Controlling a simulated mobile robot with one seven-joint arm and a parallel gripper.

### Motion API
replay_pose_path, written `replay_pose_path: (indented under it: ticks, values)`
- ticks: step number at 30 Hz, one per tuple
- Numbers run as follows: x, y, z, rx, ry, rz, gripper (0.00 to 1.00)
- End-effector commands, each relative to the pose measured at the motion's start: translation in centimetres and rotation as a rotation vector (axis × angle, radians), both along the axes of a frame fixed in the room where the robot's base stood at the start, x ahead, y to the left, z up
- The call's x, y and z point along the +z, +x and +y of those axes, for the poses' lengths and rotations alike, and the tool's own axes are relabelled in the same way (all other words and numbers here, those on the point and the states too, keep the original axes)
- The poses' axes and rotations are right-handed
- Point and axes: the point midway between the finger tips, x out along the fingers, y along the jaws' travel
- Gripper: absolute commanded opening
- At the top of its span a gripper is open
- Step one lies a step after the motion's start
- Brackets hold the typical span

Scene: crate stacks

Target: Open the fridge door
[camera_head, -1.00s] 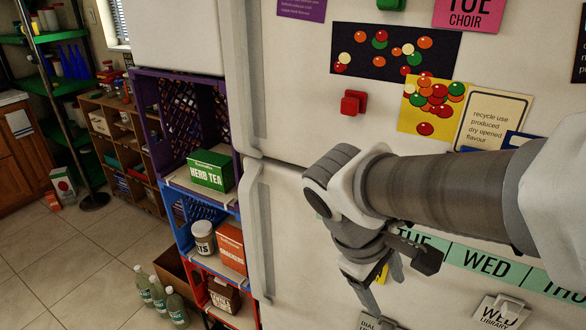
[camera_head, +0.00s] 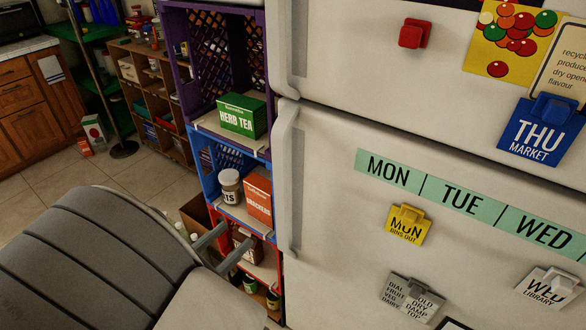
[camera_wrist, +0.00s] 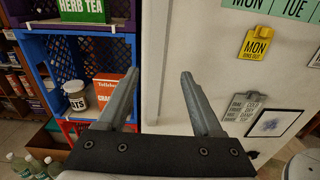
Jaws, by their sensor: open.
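The white fridge has an upper door (camera_head: 365,85) and a lower door (camera_head: 340,235), both shut. The upper handle (camera_head: 297,45) and the lower handle (camera_head: 289,185) run vertically along the doors' left edges. My gripper (camera_head: 237,235) is open and empty, left of the lower handle in the head view, with its fingers pointing up and right. In the wrist view my gripper (camera_wrist: 159,75) has its fingers spread either side of the fridge's pale vertical left edge (camera_wrist: 156,50). I cannot tell whether the handle lies between them or whether they touch it.
Stacked crates stand just left of the fridge: purple (camera_head: 178,70), blue (camera_head: 195,150) and red, holding a green herb tea box (camera_head: 242,116), a jar (camera_head: 229,187) and an orange box (camera_head: 258,196). Magnets and notes, such as a yellow one (camera_head: 407,222), cover the doors.

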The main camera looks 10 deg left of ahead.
Motion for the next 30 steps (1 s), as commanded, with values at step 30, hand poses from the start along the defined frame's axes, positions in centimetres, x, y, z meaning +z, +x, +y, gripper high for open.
replay_pose_path:
  ticks: [30]
  values:
    - [-0.2,15.1,-5.9,0.016,-0.012,-0.008,0.68]
